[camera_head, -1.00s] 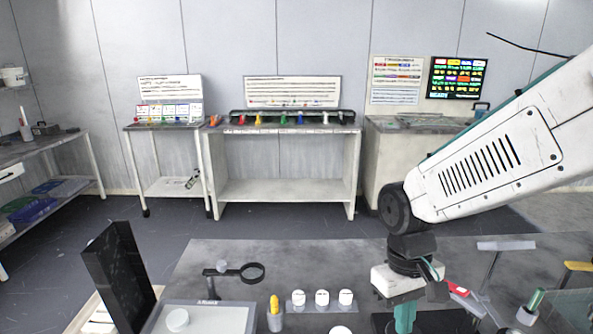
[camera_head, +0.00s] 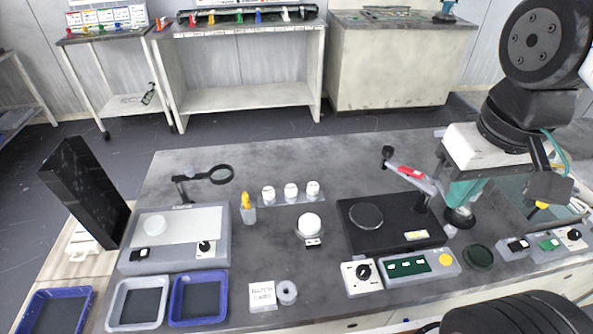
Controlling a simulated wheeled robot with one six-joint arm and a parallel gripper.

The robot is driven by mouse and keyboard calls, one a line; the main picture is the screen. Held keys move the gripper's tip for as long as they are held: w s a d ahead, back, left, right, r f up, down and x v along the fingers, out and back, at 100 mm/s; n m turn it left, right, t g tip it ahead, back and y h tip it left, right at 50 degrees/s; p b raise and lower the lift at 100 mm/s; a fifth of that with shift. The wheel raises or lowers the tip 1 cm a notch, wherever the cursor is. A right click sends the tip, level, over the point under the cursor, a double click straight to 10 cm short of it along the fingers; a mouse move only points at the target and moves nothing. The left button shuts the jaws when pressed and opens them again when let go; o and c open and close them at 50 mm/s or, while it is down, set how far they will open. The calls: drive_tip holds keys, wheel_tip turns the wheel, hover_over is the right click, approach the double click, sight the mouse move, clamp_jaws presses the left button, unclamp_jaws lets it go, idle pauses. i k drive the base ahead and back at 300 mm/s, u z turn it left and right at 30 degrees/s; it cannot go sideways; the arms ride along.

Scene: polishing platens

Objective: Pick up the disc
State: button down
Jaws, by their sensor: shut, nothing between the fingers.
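Several disc-like things show, and I cannot tell which one is the task's disc. A pale round disc (camera_head: 155,228) lies on the light panel at the left. A white disc (camera_head: 309,224) sits on a small stand mid-table. A dark green disc (camera_head: 479,257) lies flat at the right. A grey round platen (camera_head: 366,217) is set in a black block. My gripper (camera_head: 459,212), with teal fingers, is shut and empty, pointing down over the right part of the table, right of the black block. Its fingertips are small and partly lost against a dark round part below.
A red-and-white lever (camera_head: 411,176) rises beside my gripper. Button boxes (camera_head: 419,265) line the front right. A magnifier (camera_head: 220,174) and white-capped jars (camera_head: 291,190) stand behind.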

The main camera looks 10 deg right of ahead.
sight(309, 224)
drive_tip(key=k, duration=1)
drive_tip(key=u, duration=1.85)
drive_tip(key=i, duration=1.45)
drive_tip(key=z, duration=1.4)
